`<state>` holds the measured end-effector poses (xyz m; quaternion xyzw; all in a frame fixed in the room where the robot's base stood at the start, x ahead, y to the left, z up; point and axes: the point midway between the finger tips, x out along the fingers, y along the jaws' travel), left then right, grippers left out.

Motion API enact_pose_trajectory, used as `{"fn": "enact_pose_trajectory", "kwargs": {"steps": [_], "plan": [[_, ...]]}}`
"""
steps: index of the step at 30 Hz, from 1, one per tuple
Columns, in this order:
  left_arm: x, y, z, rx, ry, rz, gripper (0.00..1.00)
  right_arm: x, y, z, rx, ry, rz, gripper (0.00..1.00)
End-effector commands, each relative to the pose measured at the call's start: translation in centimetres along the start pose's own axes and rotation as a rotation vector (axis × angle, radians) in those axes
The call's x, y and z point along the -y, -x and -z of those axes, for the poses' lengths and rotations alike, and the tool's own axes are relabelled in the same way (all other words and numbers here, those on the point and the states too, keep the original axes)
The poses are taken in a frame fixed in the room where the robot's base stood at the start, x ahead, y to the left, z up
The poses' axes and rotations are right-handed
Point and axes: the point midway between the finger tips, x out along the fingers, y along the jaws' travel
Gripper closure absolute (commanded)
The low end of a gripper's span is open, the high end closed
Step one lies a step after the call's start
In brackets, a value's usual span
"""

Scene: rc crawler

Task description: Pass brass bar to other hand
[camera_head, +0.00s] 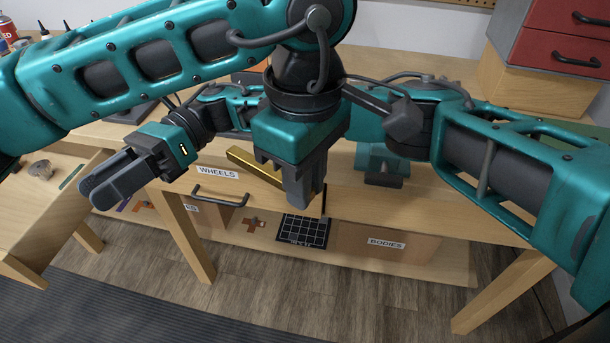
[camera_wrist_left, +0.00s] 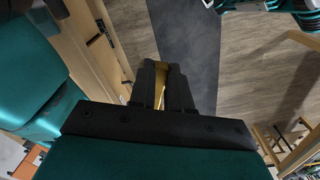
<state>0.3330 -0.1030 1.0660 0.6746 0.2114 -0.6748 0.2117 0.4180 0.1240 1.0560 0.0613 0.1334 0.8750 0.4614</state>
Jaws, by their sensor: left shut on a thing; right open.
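The brass bar (camera_head: 255,166) is a long gold-coloured bar. My left gripper (camera_head: 304,195), further right in the head view, is shut on it and holds it in front of the workbench. The bar sticks out to the left of the fingers; its other part is hidden by them. In the left wrist view the bar (camera_wrist_left: 161,84) shows between the left fingers (camera_wrist_left: 162,85). My right gripper (camera_head: 100,190) is at the left of the head view, open and empty, pointing down-left. It is apart from the bar, with a clear gap between.
The wooden workbench (camera_head: 460,210) stands behind the grippers, with a WHEELS drawer (camera_head: 217,172) and a lower BODIES bin (camera_head: 385,243). A black grid plate (camera_head: 303,231) is on the lower shelf. A red drawer cabinet (camera_head: 562,50) is at back right. The floor in front is clear.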

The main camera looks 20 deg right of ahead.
Motion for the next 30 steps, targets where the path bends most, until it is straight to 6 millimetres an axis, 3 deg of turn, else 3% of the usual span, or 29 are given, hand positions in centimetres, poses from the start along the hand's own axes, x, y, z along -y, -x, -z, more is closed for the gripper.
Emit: {"fn": "enact_pose_trajectory", "kwargs": {"steps": [3, 8, 13, 17, 23, 30], "plan": [[0.0, 0.0, 0.0, 0.000, 0.000, 0.000, 1.00, 1.1, -1.9, 1.4, 0.212, -0.223, 0.095, 0.53], [0.0, 0.0, 0.0, 0.000, 0.000, 0.000, 1.00, 2.1, -2.7, 1.7, 0.527, -0.525, 0.162, 0.53], [0.0, 0.0, 0.0, 0.000, 0.000, 0.000, 1.00, 2.9, -0.7, 2.8, 0.885, -0.857, 0.190, 0.53], [0.0, 0.0, 0.0, 0.000, 0.000, 0.000, 1.00, 3.2, 2.4, 5.2, 1.167, -1.113, 0.199, 0.53], [0.0, 0.0, 0.0, 0.000, 0.000, 0.000, 1.00, 2.1, 8.3, 12.4, 1.619, -1.484, 0.199, 0.53], [0.0, 0.0, 0.0, 0.000, 0.000, 0.000, 1.00, -2.8, 14.1, 23.1, 2.132, -1.801, 0.187, 0.53]]}}
